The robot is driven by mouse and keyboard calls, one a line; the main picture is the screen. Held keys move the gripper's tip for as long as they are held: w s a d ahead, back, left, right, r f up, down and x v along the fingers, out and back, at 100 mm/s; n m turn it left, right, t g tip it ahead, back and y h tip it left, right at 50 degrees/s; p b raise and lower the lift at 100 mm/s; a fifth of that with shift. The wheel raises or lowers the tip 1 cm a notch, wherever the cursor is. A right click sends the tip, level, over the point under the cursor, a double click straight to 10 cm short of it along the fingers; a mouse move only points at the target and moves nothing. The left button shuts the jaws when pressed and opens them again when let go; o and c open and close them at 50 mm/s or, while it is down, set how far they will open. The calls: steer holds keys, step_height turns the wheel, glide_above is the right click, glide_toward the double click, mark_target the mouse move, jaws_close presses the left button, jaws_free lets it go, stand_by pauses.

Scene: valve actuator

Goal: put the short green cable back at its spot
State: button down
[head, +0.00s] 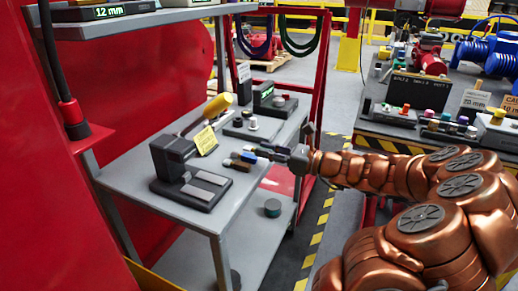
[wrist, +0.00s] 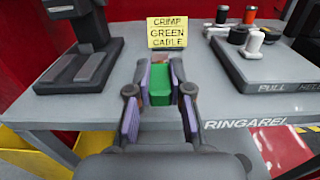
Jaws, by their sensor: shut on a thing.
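My gripper (head: 255,157) reaches over the front side of the grey cart. In the wrist view my gripper (wrist: 158,112) has its purple-padded fingers either side of a green piece, apparently the short green cable (wrist: 159,86). The piece sits between the fingers, above or before the cart's edge; its ends are hidden. A yellow card reading "CRIMP GREEN CABLE" (wrist: 175,33) stands just beyond it. In the head view the card (head: 205,140) leans by a black crimping tool (head: 172,158) with a yellow handle. A longer green cable (head: 300,50) hangs on a red rack.
The grey cart top (head: 140,150) is partly bare. A second bench (head: 385,125) with tools is at the right. A dark blue cable (head: 256,45) hangs on the rack.

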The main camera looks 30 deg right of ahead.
steer(key=w, duration=0.2)
steer(key=w+d, duration=0.1)
steer(key=w, duration=0.1)
steer(key=w+d, duration=0.1)
steer(key=w, duration=0.2)
steer(key=shift+w+d+f, duration=0.1)
steer(key=shift+d+f, duration=0.05)
steer(key=shift+f, duration=0.2)
steer(key=shift+w+d+f, duration=0.1)
steer(key=shift+w+f, duration=0.05)
steer(key=shift+f, duration=1.6)
steer(key=shift+f, duration=0.1)
steer(key=c, duration=1.3)
jaws_free()
steer(key=shift+c, duration=0.2)
steer(key=shift+d, duration=0.1)
steer(key=v, duration=1.2)
